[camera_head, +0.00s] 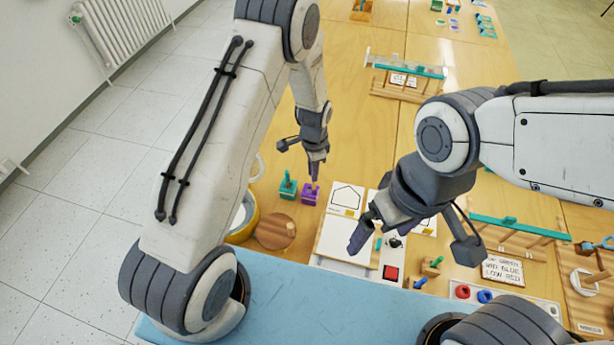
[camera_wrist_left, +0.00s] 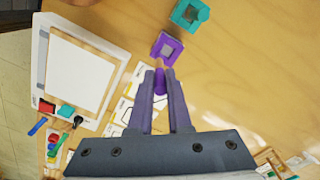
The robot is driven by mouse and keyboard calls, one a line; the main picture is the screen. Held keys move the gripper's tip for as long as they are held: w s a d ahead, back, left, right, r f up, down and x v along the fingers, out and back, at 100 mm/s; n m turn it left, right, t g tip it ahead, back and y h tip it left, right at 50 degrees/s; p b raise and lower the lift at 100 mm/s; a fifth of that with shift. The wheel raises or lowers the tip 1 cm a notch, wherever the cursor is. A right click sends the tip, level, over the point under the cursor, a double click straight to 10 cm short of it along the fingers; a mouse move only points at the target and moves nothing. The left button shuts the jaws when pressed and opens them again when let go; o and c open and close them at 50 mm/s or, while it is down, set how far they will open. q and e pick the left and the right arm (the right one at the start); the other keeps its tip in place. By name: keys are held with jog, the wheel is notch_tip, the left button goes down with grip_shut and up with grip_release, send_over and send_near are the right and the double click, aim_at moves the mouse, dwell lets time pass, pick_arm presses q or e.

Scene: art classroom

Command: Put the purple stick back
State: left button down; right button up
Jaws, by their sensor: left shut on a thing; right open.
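My left gripper (camera_head: 315,168) is shut on a short purple stick (camera_wrist_left: 160,82), which shows between the fingertips in the left wrist view. Just past the fingertips stands a purple block (camera_wrist_left: 167,46) with a grey square in its top; it also shows in the head view (camera_head: 310,194). The stick's far end is close to the block's near edge; I cannot tell whether it touches or enters it. A teal block (camera_head: 287,191) with a teal peg stands left of the purple block in the head view. My right gripper (camera_head: 374,238) is open and empty above the white board area.
A teal-topped rack (camera_head: 518,228) stands at the right and another (camera_head: 405,78) at the back. Bare wood lies behind the blocks.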

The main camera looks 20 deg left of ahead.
pick_arm(q)
jog(key=f+b, duration=0.1)
jog(key=a+f+b, duration=0.1)
jog(key=f, duration=0.1)
jog(key=f+b, duration=0.1)
jog(key=f, duration=0.1)
jog(key=shift+w+a, duration=0.15)
jog(key=shift+w, duration=0.25)
jog(key=c, duration=0.9)
grip_release()
jog(key=shift+r, duration=0.1)
